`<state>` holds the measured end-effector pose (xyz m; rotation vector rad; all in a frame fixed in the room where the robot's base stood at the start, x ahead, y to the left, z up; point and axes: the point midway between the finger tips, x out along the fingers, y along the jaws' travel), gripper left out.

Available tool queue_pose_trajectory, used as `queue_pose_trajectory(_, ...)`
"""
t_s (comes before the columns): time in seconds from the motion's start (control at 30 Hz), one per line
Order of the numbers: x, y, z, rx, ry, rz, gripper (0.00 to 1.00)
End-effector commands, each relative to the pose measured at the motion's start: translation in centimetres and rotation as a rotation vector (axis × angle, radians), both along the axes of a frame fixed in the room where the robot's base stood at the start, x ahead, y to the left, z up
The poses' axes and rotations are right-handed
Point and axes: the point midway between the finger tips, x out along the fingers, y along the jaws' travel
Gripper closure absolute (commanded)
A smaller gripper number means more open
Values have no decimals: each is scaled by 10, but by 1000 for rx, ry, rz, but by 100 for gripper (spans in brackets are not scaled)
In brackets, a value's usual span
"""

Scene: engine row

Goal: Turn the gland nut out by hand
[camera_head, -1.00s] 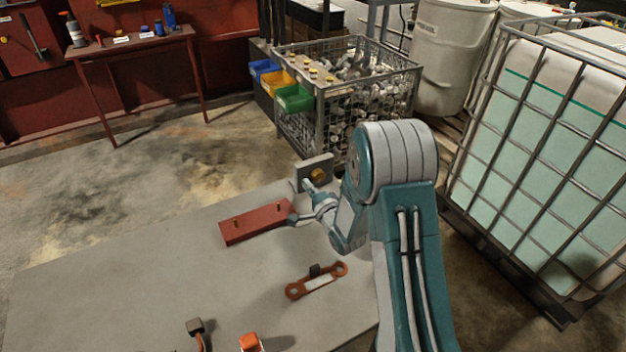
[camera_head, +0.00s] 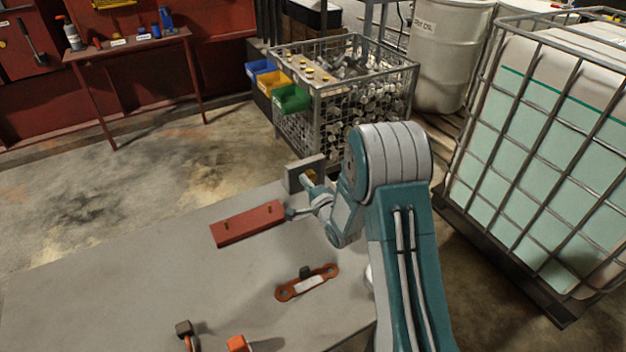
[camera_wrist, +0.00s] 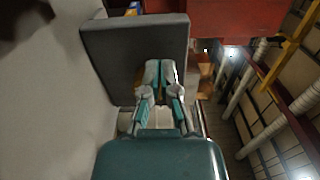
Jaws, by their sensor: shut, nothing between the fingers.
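A grey upright block (camera_head: 296,177) stands at the far edge of the workbench. A brass-coloured round nut (camera_head: 311,174) on its face is mostly hidden behind my gripper (camera_head: 306,181). In the wrist view the block's dark grey face (camera_wrist: 115,50) fills the upper middle. My gripper (camera_wrist: 159,66) is in front of that face with its fingers together, nothing visibly held. A little brass colour shows beside the fingers. I cannot tell whether the fingertips touch the nut.
On the grey bench (camera_head: 130,285) lie a red bar (camera_head: 247,224) with two pegs, an orange two-holed link (camera_head: 308,283), a dark knob (camera_head: 184,328) and an orange block (camera_head: 238,343). A wire basket (camera_head: 345,100) of metal parts stands behind; a caged tank (camera_head: 545,150) is right.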

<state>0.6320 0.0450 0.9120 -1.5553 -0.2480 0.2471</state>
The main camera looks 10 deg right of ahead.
Motion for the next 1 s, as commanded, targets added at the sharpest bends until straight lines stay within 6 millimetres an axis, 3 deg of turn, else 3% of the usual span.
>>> queue_pose_trajectory(1.0, 0, 0, -22, -1, 2, -2, 100)
